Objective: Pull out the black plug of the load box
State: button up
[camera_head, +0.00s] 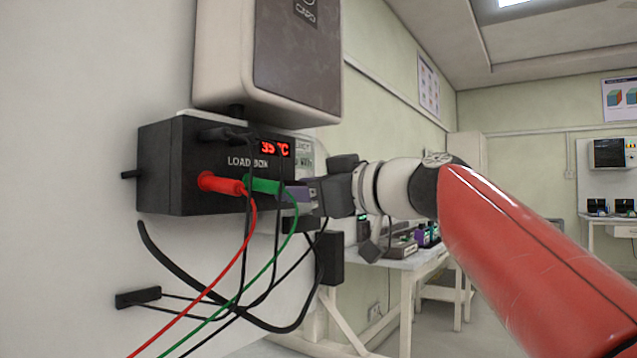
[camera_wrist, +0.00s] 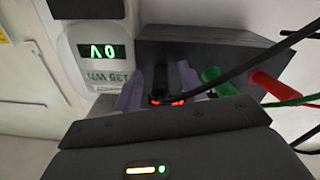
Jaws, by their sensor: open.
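The load box (camera_head: 160,165) is a black box on the white panel, with a red display. Its black plug (camera_head: 222,134) sits at the upper front, above the red plug (camera_head: 220,184) and the green plug (camera_head: 262,186). My gripper (camera_head: 298,195) is open at the right of the box front, beside the green plug. In the wrist view the purple fingers of my gripper (camera_wrist: 160,88) stand apart with a dark shape and red glow between them. I cannot tell whether that shape is the black plug. The green plug (camera_wrist: 211,75) and red plug (camera_wrist: 265,85) show right of the fingers.
Red, green and black cables hang below the box front. A black cable (camera_wrist: 250,70) crosses at the right in the wrist view. A grey cabinet (camera_head: 265,60) is above the box. A meter (camera_wrist: 90,52) is beside it. A workbench (camera_head: 405,265) stands behind my arm.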

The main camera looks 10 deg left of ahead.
grip_shut()
jog(key=shift+f+b+v, duration=0.2)
jog(key=shift+b+v, duration=0.6)
jog(key=shift+v, duration=0.4)
jog(key=shift+f+b+v, duration=0.15)
jog(key=shift+b+v, duration=0.6)
jog(key=shift+v, duration=0.45)
jog(key=shift+d, duration=0.1)
jog(key=shift+f+b+v, duration=0.15)
jog(key=shift+b+v, duration=0.45)
jog(key=shift+v, duration=0.6)
jog(key=shift+f+b+v, duration=0.15)
jog(key=shift+b+v, duration=0.45)
jog(key=shift+v, duration=0.6)
jog(key=shift+w, duration=0.1)
